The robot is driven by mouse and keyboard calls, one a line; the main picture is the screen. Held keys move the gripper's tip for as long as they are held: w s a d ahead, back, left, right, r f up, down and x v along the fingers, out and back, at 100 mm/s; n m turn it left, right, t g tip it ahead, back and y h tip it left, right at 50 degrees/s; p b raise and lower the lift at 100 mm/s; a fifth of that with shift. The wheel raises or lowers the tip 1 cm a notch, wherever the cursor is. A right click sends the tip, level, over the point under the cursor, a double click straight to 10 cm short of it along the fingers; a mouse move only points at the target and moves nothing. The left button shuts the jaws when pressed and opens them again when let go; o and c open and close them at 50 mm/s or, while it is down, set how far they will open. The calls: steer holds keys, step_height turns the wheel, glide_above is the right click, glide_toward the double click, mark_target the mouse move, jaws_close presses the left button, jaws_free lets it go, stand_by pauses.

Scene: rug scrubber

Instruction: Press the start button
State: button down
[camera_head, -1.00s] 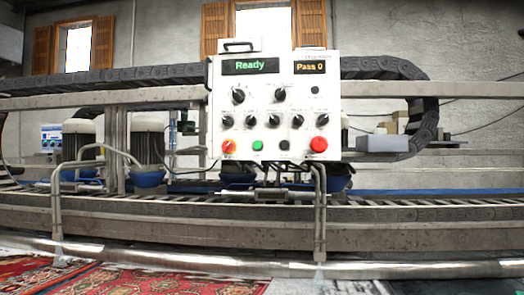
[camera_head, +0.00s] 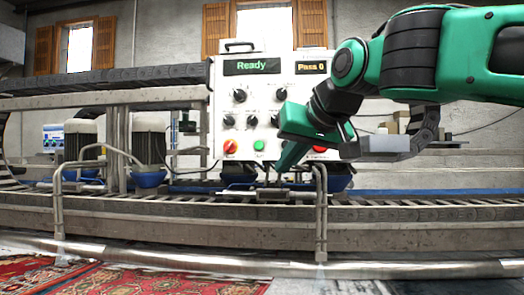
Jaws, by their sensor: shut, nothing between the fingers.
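The control panel (camera_head: 222,110) is a white box mounted on the machine's rail. Its left display reads "Ready" and its right display reads "Pass 0". A green button (camera_head: 259,145) is in the bottom row, between a red-orange knob (camera_head: 230,147) and my arm. My green arm reaches in from the right, across the panel's right side. My gripper (camera_head: 279,166) is shut and empty, pointing down and left. In the picture its tip is just right of and below the green button, apart from it; the depth gap is unclear.
A red button (camera_head: 320,149) shows partly behind my arm. Several black knobs (camera_head: 239,95) sit above the bottom row, some hidden. Metal pipe guards (camera_head: 320,210) stand in front of the machine. Patterned rugs (camera_head: 150,280) lie at the front left.

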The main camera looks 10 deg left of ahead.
mark_target(260, 141)
steer(key=s+a+r+n+y, duration=0.1)
steer(key=s+a+r, duration=0.1)
steer(key=a+r, duration=0.2)
steer(key=shift+s+a+r+y, duration=0.3)
steer(key=shift+s+a+y, duration=0.1)
steer(key=shift+a, duration=0.65)
steer(key=shift+w, duration=0.15)
steer(key=shift+w+a, duration=0.2)
steer(key=shift+w, duration=4.1)
steer(key=shift+w, duration=0.1)
steer(key=shift+w+a, duration=0.1)
steer(key=shift+w, duration=0.1)
